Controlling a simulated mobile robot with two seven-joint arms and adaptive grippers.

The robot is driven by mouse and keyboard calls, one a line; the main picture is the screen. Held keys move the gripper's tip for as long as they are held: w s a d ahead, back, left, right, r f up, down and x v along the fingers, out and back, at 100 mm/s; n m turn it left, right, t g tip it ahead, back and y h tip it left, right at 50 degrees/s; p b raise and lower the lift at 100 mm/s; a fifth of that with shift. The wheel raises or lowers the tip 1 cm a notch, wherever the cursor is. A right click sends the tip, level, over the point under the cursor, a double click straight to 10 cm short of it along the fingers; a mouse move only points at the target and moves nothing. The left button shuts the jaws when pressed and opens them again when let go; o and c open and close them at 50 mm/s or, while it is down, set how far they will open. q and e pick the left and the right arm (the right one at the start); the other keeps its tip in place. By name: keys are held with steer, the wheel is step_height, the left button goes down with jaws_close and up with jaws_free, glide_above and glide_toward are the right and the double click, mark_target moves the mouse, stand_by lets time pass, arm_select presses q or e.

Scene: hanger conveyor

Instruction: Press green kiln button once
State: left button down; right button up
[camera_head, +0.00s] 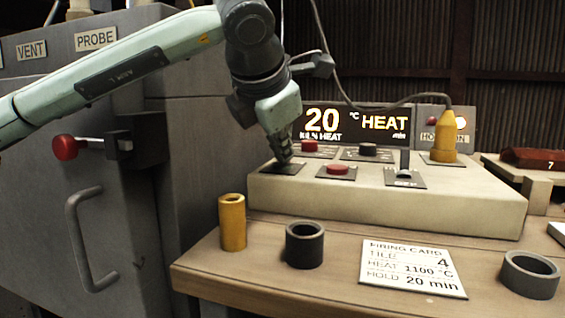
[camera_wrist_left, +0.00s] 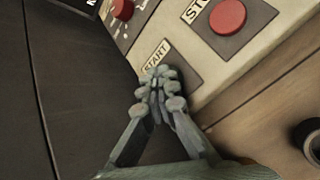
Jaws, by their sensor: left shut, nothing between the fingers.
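The green kiln button itself is not visible. A dark plate labelled START (camera_wrist_left: 155,56) lies on the pale control box (camera_head: 400,202), and my left fingertips cover its middle. My left gripper (camera_head: 284,160) is shut and empty, pointing down at this plate at the box's left end. In the left wrist view the closed fingertips (camera_wrist_left: 160,88) are over the plate beside the START lettering. I cannot tell whether they touch a button. My right gripper is not in view.
A lever (camera_head: 404,162) and a yellow plug (camera_head: 444,138) stand further right. A yellow cylinder (camera_head: 232,222), dark ring (camera_head: 305,245) and firing card (camera_head: 413,268) are in front.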

mark_target(281, 166)
arm_select(q)
steer(key=shift+r+p, duration=0.35)
steer(key=shift+r, duration=0.5)
steer(key=shift+r, duration=0.15)
steer(key=shift+r+p, duration=1.45)
steer(key=shift+r, duration=1)
steer(key=shift+f, duration=0.1)
